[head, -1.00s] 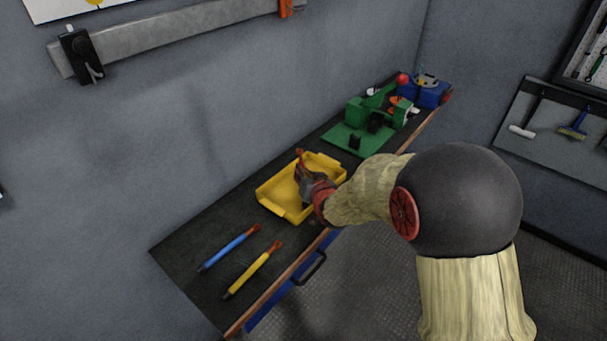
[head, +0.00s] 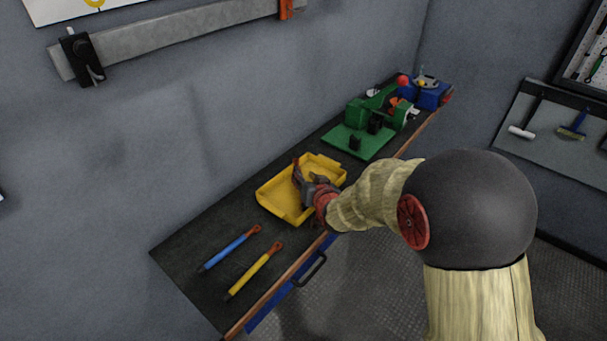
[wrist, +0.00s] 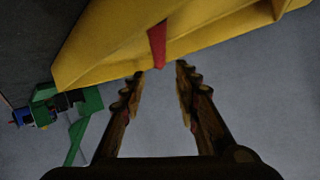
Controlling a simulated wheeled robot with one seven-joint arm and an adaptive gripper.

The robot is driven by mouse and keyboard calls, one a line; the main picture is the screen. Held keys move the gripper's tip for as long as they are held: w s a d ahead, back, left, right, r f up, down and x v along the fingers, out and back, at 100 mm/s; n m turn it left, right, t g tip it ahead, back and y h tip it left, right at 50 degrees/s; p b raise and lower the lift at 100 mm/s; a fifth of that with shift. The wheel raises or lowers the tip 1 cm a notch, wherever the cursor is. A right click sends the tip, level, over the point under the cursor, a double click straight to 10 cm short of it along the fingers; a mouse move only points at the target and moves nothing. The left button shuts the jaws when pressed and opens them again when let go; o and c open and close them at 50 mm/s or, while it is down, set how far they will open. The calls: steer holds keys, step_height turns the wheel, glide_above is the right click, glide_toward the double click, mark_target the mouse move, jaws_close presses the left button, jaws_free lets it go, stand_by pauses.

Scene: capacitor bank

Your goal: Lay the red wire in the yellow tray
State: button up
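The yellow tray (head: 268,203) sits on the dark bench; its wall fills the top of the wrist view (wrist: 110,45). My gripper (head: 301,182) is over the tray, reaching in from the right. In the wrist view my gripper (wrist: 160,70) is open, with a clear gap between its two fingers. The red wire (wrist: 157,43) shows as a short red strip against the yellow, just beyond the fingertips and lined up with the gap. Neither finger appears to touch it. In the head view a red end (head: 296,163) shows beside the gripper. The rest of the wire is hidden.
A green fixture (head: 358,140) and a blue device (head: 428,96) stand further right. The wall is close behind the bench.

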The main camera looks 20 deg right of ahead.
steer(key=s+r+n+g, duration=0.1)
steer(key=s+r, duration=0.4)
steer(key=s, duration=0.7)
steer(key=s+r+g+p, duration=0.1)
steer(key=s+r+g, duration=0.3)
steer(key=s, duration=0.9)
steer(key=s+r+n+g+p, duration=0.1)
steer(key=s+r+g, duration=0.2)
steer(key=s, duration=1)
step_height(320, 180, up, 3)
steer(key=shift+d+r+n+h, duration=0.15)
steer(key=shift+n+h, duration=0.15)
steer(key=shift+h, duration=0.1)
